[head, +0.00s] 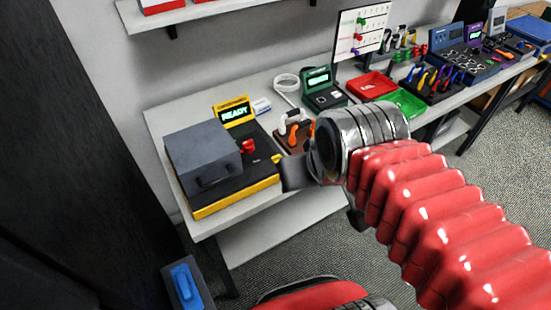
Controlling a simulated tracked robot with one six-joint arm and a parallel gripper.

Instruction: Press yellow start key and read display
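A dark grey and black machine with a yellow base edge (236,195) stands at the left end of the bench. Its yellow-framed display (235,113) shows the word READY in green. A small yellow piece (276,158) shows at the machine's right side and looks like the start key. My gripper (292,174) is just below and right of this piece, with its dark fingertip pointing left. I cannot tell whether it touches the key or whether its fingers are apart. The metal wrist hides part of the bench behind it.
A red part (247,146) sits on the machine beside the grey box (203,157). An orange-and-white tool (295,130) stands close behind my wrist. A green device (321,88), a red tray (371,86) and a green tray (406,103) lie further right.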

